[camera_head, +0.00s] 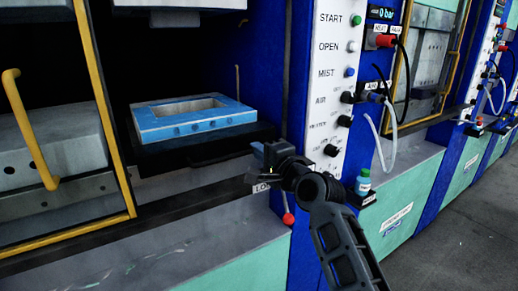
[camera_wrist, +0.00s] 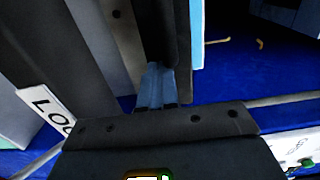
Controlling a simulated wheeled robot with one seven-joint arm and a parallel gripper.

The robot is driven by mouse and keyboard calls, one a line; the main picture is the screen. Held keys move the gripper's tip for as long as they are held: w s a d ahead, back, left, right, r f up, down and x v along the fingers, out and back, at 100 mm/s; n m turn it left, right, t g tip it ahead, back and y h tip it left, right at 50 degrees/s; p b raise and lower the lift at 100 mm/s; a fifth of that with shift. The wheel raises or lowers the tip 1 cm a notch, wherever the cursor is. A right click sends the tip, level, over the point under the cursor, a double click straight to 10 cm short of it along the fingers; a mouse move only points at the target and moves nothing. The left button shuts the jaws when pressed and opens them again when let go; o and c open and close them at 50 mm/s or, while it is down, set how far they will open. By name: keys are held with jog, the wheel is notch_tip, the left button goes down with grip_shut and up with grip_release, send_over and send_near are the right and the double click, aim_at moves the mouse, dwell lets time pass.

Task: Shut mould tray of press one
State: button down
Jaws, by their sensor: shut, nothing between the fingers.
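The blue mould (camera_head: 192,117), with a rectangular cavity in its top, sits on a dark mould tray (camera_head: 160,153) in the opening of the near press. I cannot tell from this angle how far the tray stands out. My gripper (camera_head: 260,172) is at the right of the tray's front, beside the blue press post. In the wrist view my gripper's fingers (camera_wrist: 155,88) are together, empty, close to a dark bar-like part. Whether they touch it is unclear. My gripper and wrist hide the area at the tray's right front corner.
A yellow-framed guard (camera_head: 112,130) with a yellow handle (camera_head: 30,130) stands at the left. The control panel (camera_head: 330,90) has several knobs and buttons. A red-knobbed lever (camera_head: 288,219) hangs below my gripper. A small bottle (camera_head: 363,182) stands on a bracket to the right.

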aim_at(248, 140)
jog(key=shift+w+a, duration=0.1)
jog(key=shift+w, duration=0.05)
jog(key=b+x, duration=0.2)
jog(key=x, duration=0.2)
jog(key=shift+w+a+f+b, duration=0.2)
jog(key=shift+w+b, duration=0.1)
jog(key=shift+b, duration=0.1)
jog(key=shift+w+a+r, duration=0.1)
jog(key=shift+w+r, duration=0.05)
jog(key=shift+r, duration=0.4)
